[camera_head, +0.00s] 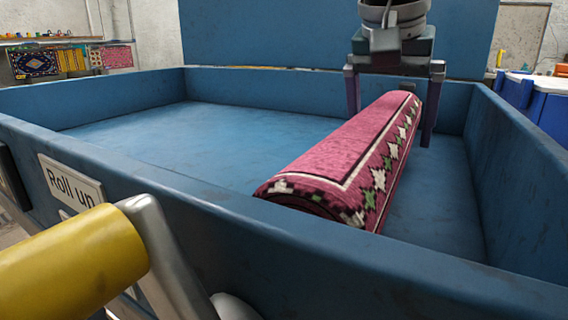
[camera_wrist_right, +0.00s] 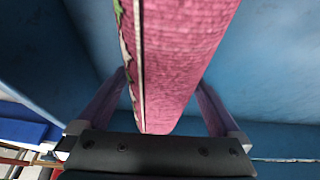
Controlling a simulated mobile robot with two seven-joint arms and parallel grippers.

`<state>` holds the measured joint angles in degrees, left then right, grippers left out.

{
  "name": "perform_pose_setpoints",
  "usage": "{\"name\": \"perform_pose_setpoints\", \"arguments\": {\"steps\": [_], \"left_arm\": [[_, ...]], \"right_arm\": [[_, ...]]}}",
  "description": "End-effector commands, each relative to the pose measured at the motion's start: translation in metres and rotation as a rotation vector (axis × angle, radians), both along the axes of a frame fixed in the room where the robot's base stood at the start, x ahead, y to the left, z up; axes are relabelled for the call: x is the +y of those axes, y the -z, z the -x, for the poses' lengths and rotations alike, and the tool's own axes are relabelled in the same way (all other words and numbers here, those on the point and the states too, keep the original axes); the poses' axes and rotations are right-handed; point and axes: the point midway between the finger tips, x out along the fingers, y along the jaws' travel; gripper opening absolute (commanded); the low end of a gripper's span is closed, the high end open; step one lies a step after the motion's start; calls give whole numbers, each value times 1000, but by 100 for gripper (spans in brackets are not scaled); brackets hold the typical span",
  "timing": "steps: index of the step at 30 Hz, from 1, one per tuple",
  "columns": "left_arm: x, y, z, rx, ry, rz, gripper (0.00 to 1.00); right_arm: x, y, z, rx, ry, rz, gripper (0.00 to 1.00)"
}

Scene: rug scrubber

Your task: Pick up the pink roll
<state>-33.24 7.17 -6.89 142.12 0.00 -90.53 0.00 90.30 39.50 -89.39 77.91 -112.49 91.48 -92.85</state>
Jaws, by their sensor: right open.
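The pink roll (camera_head: 345,150) is a rolled rug with a green, white and dark red patterned border. It lies lengthwise in the blue bin (camera_head: 215,195), its near end close to the front wall. My right gripper (camera_head: 390,130) points down over the roll's far end, open, with one purple finger on each side of it. In the right wrist view the roll (camera_wrist_right: 185,60) runs between the fingers of the gripper (camera_wrist_right: 163,78); I cannot tell whether they touch it. My left gripper is not in view.
The bin's walls surround the roll, with the right wall (camera_head: 520,175) fairly near. The bin floor left of the roll is clear. A "Roll up" sign (camera_head: 72,180) is on the front wall. A yellow cylinder (camera_head: 75,265) on a grey bracket stands at the lower left.

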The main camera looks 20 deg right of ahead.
Motion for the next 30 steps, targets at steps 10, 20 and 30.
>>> {"name": "perform_pose_setpoints", "arguments": {"steps": [10, 20, 30], "left_arm": [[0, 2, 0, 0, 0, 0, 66], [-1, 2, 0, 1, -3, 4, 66], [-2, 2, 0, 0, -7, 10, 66]], "right_arm": [[-1, 1, -1, -1, 0, -1, 91], [0, 2, -1, 0, 0, -1, 54], [0, 2, 0, 1, -1, -1, 16]]}}
